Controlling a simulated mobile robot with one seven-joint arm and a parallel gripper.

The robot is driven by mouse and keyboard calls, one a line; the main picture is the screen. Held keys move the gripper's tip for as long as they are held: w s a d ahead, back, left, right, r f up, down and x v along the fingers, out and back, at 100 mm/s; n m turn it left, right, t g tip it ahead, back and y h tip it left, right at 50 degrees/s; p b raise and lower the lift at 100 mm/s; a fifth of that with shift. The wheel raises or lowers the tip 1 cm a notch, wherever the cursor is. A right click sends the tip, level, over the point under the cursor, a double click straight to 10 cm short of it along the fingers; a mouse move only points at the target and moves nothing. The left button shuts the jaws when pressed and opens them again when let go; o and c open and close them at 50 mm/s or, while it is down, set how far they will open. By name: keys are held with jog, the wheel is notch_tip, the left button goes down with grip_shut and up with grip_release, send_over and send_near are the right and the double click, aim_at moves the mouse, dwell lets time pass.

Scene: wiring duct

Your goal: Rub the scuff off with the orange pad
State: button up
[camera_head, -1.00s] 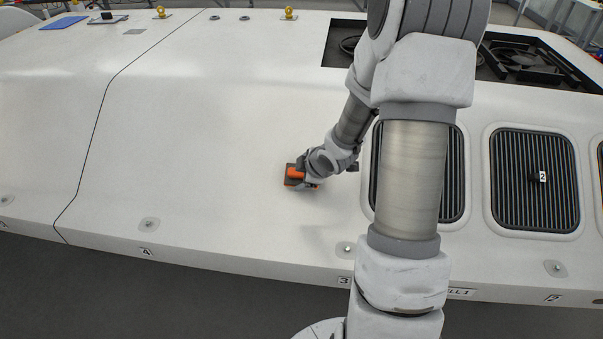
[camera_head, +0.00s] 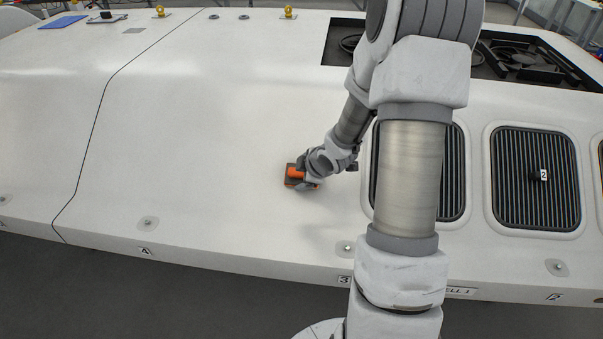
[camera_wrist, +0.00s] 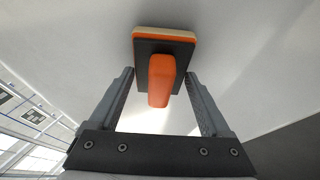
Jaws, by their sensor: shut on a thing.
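The orange pad (camera_head: 294,175) is in my gripper (camera_head: 305,180), low over the white curved panel (camera_head: 200,130) or touching it; I cannot tell which. In the wrist view the pad (camera_wrist: 163,38) has a pale face, an orange layer, a dark backing plate and an orange handle (camera_wrist: 161,82). The gripper's two fingers (camera_wrist: 160,90) stand on either side of the handle. I see no clear scuff; the pad, gripper and arm cover part of the panel.
Louvred vents (camera_head: 535,180) lie to the right of the pad, one partly behind my arm. An open recess (camera_head: 520,62) is at the back right. Brass-coloured knobs (camera_head: 289,13) and a blue sheet (camera_head: 62,23) are along the far edge. The panel left of the pad is clear.

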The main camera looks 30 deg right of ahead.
aim_at(291, 171)
jog(key=shift+w+f, duration=0.1)
jog(key=shift+f, duration=0.1)
jog(key=shift+w+a+b, duration=0.2)
jog(key=shift+b, duration=0.1)
jog(key=shift+w+a+b, duration=0.3)
jog(key=shift+w+a, duration=0.05)
jog(key=shift+a, duration=0.25)
jog(key=shift+w+a+b, duration=0.3)
jog(key=shift+w+a, duration=0.05)
jog(key=shift+a, duration=0.25)
jog(key=shift+s+d+r+p, duration=0.1)
jog(key=shift+s+d+p, duration=0.3)
jog(key=shift+d, duration=0.2)
jog(key=shift+s+d+r+p, duration=0.1)
jog(key=shift+s+d+p, duration=0.15)
jog(key=shift+d+p, duration=0.25)
jog(key=shift+s+d+f, duration=0.2)
jog(key=shift+s+d, duration=0.05)
jog(key=shift+d, duration=0.15)
